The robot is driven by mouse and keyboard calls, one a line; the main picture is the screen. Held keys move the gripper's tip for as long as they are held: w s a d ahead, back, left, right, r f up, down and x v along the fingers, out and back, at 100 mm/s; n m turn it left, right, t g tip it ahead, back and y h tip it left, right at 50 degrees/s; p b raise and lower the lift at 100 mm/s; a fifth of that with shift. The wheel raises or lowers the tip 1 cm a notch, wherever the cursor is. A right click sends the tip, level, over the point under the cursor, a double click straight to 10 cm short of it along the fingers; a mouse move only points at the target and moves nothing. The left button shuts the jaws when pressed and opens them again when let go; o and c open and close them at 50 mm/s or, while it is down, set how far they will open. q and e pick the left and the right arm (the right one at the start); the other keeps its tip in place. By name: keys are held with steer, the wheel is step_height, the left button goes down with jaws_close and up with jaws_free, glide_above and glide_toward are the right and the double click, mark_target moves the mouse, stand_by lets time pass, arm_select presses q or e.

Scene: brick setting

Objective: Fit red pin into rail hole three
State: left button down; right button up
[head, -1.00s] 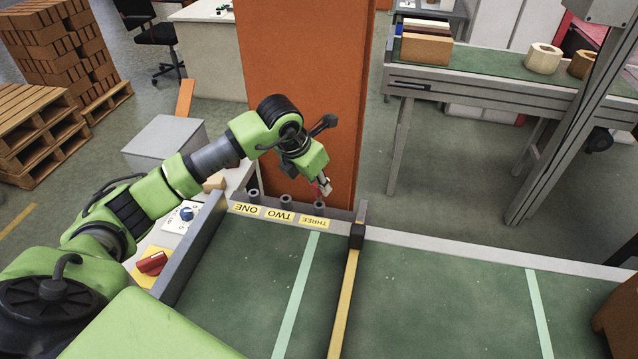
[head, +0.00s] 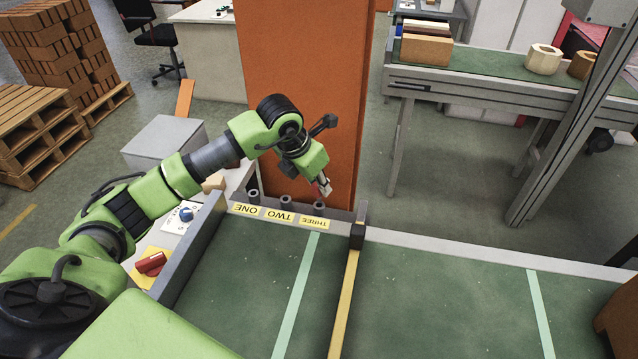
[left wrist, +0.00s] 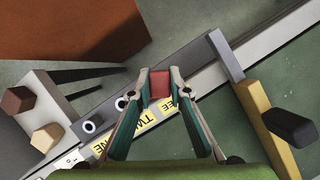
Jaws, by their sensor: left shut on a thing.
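My left gripper (head: 325,188) is shut on a small red pin (left wrist: 160,85), which sits between the fingertips in the left wrist view. In the head view the gripper is just above the grey rail (head: 342,214), at the end labelled THREE (head: 315,223). The socket of hole three (head: 319,207) shows just below the fingertips. The sockets of hole one (head: 253,196) and hole two (head: 286,201) stand empty to the left. In the left wrist view the pin and fingers hide hole three. I cannot tell whether the pin's lower end touches the socket. My right gripper is not in view.
An orange pillar (head: 300,90) stands close behind the rail. A grey side wall (head: 190,245) and a yellow strip (head: 343,305) border the green bench surface (head: 250,270). A control panel with a red knob (head: 151,263) is at the left. The bench to the right is mostly clear.

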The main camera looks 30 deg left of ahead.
mark_target(319, 195)
arm_select(q)
steer(key=shift+f, duration=0.15)
steer(key=shift+f+b, duration=1.7)
steer(key=shift+f, duration=0.2)
steer(key=c, duration=1.4)
jaws_free()
steer(key=shift+r, duration=0.15)
steer(key=shift+r+p, duration=1.7)
steer(key=shift+r, duration=1.25)
steer(key=shift+f, duration=0.1)
